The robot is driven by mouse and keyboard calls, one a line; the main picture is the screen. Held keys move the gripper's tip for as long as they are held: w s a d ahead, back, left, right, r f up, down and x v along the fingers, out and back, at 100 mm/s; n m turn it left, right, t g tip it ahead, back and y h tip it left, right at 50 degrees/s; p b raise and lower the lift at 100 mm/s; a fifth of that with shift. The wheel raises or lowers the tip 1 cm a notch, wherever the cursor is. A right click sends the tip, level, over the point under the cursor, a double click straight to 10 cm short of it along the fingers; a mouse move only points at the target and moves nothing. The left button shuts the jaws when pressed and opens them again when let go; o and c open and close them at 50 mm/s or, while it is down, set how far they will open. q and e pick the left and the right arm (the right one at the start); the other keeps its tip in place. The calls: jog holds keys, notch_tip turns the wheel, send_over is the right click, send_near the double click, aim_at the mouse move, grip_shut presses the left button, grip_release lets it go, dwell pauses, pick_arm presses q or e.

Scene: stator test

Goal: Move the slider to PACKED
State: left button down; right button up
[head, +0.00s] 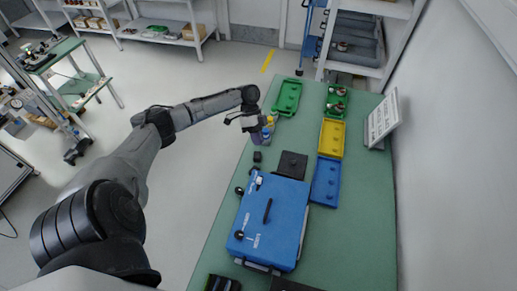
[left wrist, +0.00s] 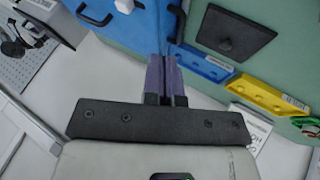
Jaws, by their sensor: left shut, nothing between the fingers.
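A blue case (head: 262,240) lies on the green table, with white lettering and a dark slot (head: 267,211) on its top. A round black knob (head: 239,235) sits near its front left corner, and a small white block (head: 259,180) is near its far edge. Which part is the slider, and its setting, cannot be read. The case also shows at the upper left of the left wrist view (left wrist: 145,32). My left gripper (head: 262,138) is above the table's left edge, beyond the case and apart from it. Its purple fingers (left wrist: 167,58) are shut and empty. My right gripper is not in view.
A black plate (head: 291,164) lies beyond the case. Blue (head: 325,190), yellow (head: 331,148) and green (head: 288,106) trays stand at the back and right. A white sign (head: 382,121) stands at the table's right edge. The table right of the case is clear.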

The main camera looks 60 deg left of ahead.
aim_at(259, 180)
pick_arm(q)
jog(key=d+f, duration=0.2)
jog(key=s+d+f+p, duration=0.1)
jog(key=d+f, duration=0.1)
jog(key=s+d+f+p, duration=0.1)
jog(key=d+f, duration=0.1)
jog(key=d, duration=0.1)
jog(key=shift+s+f, duration=0.15)
jog(key=shift+f, duration=0.2)
jog(key=shift+s+d+f+p, duration=0.1)
jog(key=shift+s+d+p, duration=0.35)
jog(key=shift+d, duration=0.15)
jog(key=shift+s+d, duration=0.15)
jog(key=s+d+p, duration=0.1)
jog(key=d+p, duration=0.1)
jog(key=shift+s+p, duration=0.4)
